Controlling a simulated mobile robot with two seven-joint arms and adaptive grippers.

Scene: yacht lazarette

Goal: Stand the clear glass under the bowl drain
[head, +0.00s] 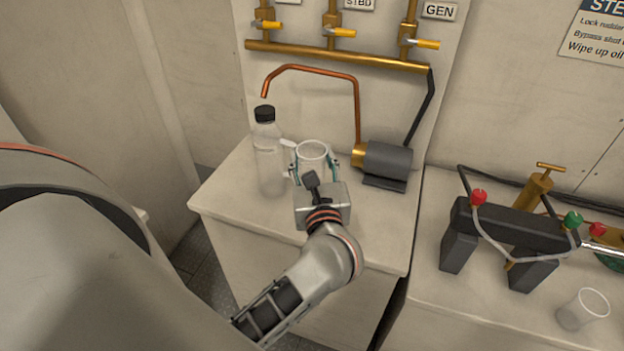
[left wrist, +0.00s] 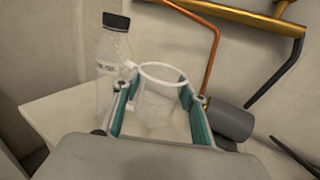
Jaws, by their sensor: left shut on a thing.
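A clear, open-topped glass (head: 312,152) is at the cabinet top, in front of the copper pipe. My left gripper (head: 314,172) is shut on it, with one teal-lined finger on each side. In the left wrist view the glass (left wrist: 160,105) is upright between the fingers, and a small pale tab shows at the left of its rim. I cannot tell whether its base touches the surface. A second clear glass (head: 582,309) stands empty on the right bench. I cannot make out which part is the bowl drain. My right gripper is not in view.
A clear bottle with a black cap (head: 268,160) stands close left of the held glass. A copper pipe (head: 320,72) arches behind, its open end above the bottle. A grey pump (head: 388,160) sits to the right. A black clamp-like fixture (head: 515,228) occupies the right bench.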

